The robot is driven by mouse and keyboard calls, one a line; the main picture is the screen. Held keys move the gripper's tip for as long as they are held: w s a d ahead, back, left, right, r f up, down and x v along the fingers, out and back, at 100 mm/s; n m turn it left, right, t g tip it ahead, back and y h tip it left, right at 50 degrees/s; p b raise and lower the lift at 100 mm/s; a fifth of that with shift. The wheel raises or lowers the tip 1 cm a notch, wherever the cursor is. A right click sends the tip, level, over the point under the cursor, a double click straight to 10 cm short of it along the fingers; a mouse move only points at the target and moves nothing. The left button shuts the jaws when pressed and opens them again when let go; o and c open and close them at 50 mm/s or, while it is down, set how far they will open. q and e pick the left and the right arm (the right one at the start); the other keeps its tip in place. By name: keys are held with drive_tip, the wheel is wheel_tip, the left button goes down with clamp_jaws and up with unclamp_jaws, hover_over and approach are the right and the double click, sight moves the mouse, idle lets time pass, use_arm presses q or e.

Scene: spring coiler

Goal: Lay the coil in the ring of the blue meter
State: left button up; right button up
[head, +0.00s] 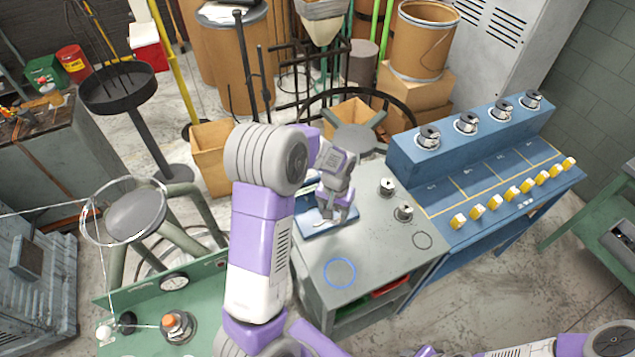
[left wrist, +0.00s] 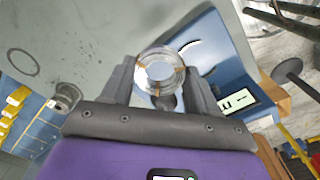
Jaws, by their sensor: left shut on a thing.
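My left gripper (head: 337,214) is over the blue meter (head: 312,229) on the grey bench, hiding part of it. In the left wrist view, my left gripper (left wrist: 160,80) is shut on the coil (left wrist: 160,57), a shiny round loop of wire with coppery spots, between the two fingertips. The blue meter (left wrist: 222,47) lies behind and to the right of the coil there, with a pale display and white curved marks. Its ring is partly hidden by the coil and fingers. I cannot tell whether the coil touches the meter. My right gripper is out of view.
A blue circle (head: 340,272) and a dark circle (head: 422,240) are marked on the grey bench (head: 385,262).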

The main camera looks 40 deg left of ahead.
use_arm(q)
wheel_tip(320, 180, up, 2)
drive_tip(key=r+n+p, duration=0.1)
drive_tip(key=p, duration=0.1)
hover_over(315, 217)
wheel_tip(315, 217, down, 2)
drive_tip(key=shift+f+b, duration=0.2)
drive_tip(key=shift+b, duration=0.8)
drive_tip(key=shift+f+b, duration=1.1)
drive_tip(key=shift+f, duration=0.55)
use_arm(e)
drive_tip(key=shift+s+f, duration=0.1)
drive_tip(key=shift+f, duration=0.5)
use_arm(q)
drive_tip(key=shift+w, duration=0.1)
drive_tip(key=shift+f+b, duration=1.2)
drive_tip(key=shift+f, duration=0.3)
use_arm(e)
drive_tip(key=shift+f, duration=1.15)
use_arm(q)
drive_tip(key=o, duration=1.3)
drive_tip(key=shift+c, duration=0.2)
